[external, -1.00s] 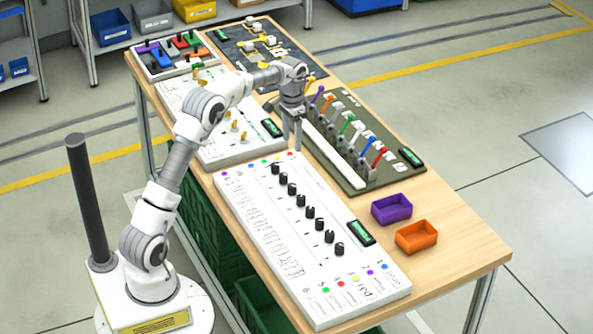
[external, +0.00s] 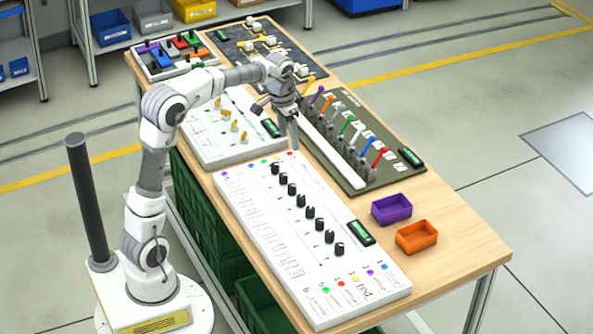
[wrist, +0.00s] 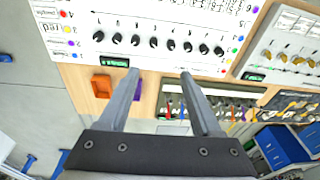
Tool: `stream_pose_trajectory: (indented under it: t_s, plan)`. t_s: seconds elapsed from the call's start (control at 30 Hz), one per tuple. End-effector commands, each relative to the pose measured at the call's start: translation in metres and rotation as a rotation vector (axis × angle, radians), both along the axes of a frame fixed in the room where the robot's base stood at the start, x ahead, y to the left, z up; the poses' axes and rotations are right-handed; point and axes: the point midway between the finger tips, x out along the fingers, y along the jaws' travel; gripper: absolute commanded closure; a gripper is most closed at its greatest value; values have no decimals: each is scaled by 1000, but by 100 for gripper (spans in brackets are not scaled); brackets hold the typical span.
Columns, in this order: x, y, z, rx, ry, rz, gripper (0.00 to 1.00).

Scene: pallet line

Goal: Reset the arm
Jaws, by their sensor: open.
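My gripper (external: 288,143) hangs downward above the table, near the gap between the white panel with black knobs (external: 240,200) and the dark green panel with coloured levers (external: 340,178). Its two fingers are apart with nothing between them. In the wrist view my gripper (wrist: 158,73) also shows open and empty, with the row of black knobs (wrist: 152,43) beyond the fingertips. My arm is bent at the elbow, its lower part nearly upright over the base.
A white panel with yellow knobs (external: 205,145) lies to the left of the gripper. A purple bin (external: 392,210) and an orange bin (external: 416,237) stand at the table's right side. A block tray (external: 160,72) and a dark panel (external: 285,62) lie at the far end.

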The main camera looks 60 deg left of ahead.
Motion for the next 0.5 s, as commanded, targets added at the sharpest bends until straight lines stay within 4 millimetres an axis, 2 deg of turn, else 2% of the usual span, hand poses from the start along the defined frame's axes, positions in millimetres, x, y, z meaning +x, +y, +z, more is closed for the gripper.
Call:
stream_pose_trajectory:
  t_s: [0.03, 0.2, 0.37, 0.5]
  plan:
    - [-13, -14, 9, 5, -21, -8, 34]
    - [-57, -52, 26, 14, -85, -19, 34]
    - [-101, -83, 31, 12, -145, -30, 34]
    - [-141, -106, 28, 5, -201, -40, 34]
